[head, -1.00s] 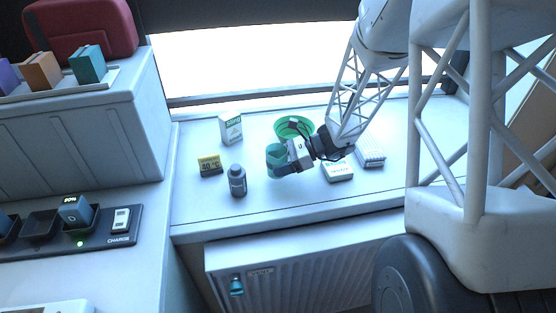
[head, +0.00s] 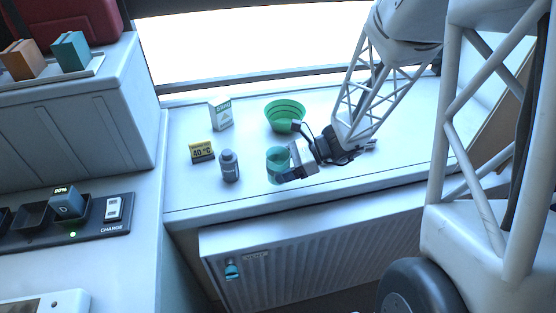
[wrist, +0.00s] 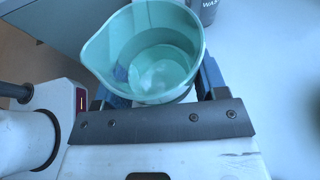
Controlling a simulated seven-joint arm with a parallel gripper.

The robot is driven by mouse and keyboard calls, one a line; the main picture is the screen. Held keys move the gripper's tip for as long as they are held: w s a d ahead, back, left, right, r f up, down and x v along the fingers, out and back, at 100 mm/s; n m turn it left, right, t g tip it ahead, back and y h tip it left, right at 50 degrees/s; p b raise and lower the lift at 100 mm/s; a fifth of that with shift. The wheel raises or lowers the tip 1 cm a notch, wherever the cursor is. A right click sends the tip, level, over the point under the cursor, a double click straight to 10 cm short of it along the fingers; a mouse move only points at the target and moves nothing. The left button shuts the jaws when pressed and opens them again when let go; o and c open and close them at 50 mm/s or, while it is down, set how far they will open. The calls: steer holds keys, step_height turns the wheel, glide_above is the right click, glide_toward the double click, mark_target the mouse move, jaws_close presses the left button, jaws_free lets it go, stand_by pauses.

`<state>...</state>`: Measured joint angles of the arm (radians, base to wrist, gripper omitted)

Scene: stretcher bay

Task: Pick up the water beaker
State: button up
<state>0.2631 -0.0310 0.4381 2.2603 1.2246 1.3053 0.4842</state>
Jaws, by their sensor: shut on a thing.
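The water beaker (head: 276,164) is a translucent teal cup with a pouring lip. In the head view it is at the front middle of the white sill, right of the grey bottle. My gripper (head: 288,174) is shut on it from the right and front. In the wrist view the beaker (wrist: 150,50) is seen from above between the blue fingers of my gripper (wrist: 160,85), roughly upright, with a pale shine at its bottom. The fingertips are partly hidden behind it. I cannot tell whether its base touches the sill.
A grey bottle (head: 229,166) stands left of the beaker. A yellow-black temperature display (head: 202,151) and a small white-green box (head: 221,115) are farther left. A green bowl (head: 285,115) stands behind. The sill (head: 215,200) ends in front above a radiator (head: 330,255).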

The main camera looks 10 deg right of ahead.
steer(key=shift+s+d+r, duration=0.1)
steer(key=shift+s, duration=0.9)
steer(key=shift+s+d+r, duration=0.1)
steer(key=shift+s, duration=0.9)
steer(key=shift+s, duration=0.1)
steer(key=shift+r, duration=0.2)
